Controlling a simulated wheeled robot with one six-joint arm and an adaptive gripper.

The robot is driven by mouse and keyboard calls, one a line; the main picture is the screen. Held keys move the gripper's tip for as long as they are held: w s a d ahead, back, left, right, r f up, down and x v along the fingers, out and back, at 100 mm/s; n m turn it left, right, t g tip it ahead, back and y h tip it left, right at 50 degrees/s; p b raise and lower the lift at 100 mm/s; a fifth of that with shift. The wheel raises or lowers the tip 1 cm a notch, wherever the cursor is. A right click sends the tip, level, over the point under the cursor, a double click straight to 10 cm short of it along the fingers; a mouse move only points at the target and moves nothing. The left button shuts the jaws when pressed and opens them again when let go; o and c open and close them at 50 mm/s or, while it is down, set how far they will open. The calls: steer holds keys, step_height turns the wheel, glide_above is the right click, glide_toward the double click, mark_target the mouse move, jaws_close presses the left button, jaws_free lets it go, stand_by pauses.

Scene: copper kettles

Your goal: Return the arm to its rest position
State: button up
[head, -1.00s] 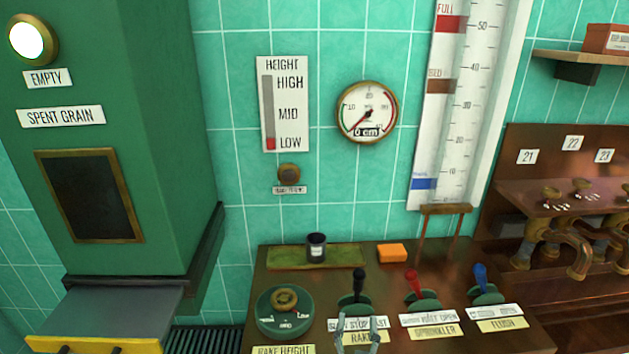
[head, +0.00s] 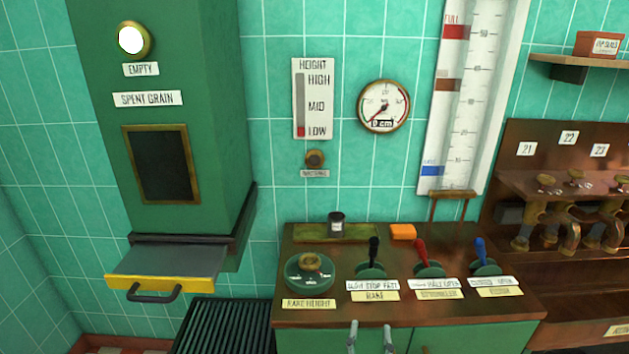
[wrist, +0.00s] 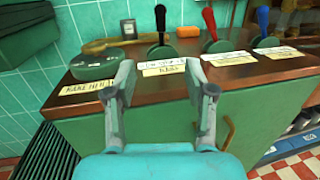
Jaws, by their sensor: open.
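My gripper (head: 371,338) shows at the bottom edge of the head view, in front of the green cabinet below the control bench. In the wrist view my gripper (wrist: 162,92) has its two fingers spread apart with nothing between them. It is apart from the bench front (wrist: 185,115). The black rake lever (head: 374,254) stands upright on the bench behind it, and that lever also shows in the wrist view (wrist: 160,22). Most of my arm is hidden in the head view.
The copper-coloured bench (head: 400,313) also carries a red lever (head: 422,254), a blue lever (head: 481,251), a rake height dial (head: 310,272), a dark cup (head: 337,222) and an orange block (head: 402,231). A yellow-fronted drawer (head: 150,284) juts out left. A dark floor grate (head: 222,328) lies beside the bench.

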steer(key=s+d+f+m+g+y, duration=0.1)
steer(key=s+d+f+m+y, duration=0.1)
steer(key=s+f+m, duration=0.7)
steer(key=s+d+f+m+g+y, duration=0.2)
steer(key=s+d+f+m, duration=0.15)
steer(key=s, duration=0.85)
steer(key=s+d+r+m, duration=0.1)
steer(key=s+r+m, duration=0.1)
steer(key=s+m, duration=0.8)
steer(key=s+d+r+m, duration=0.1)
steer(key=s+r+m, duration=0.2)
steer(key=s+m, duration=0.7)
steer(key=shift+s+r+m+g, duration=0.3)
steer(key=shift+m+g, duration=0.1)
steer(key=shift+m, duration=0.15)
steer(key=shift+a, duration=0.1)
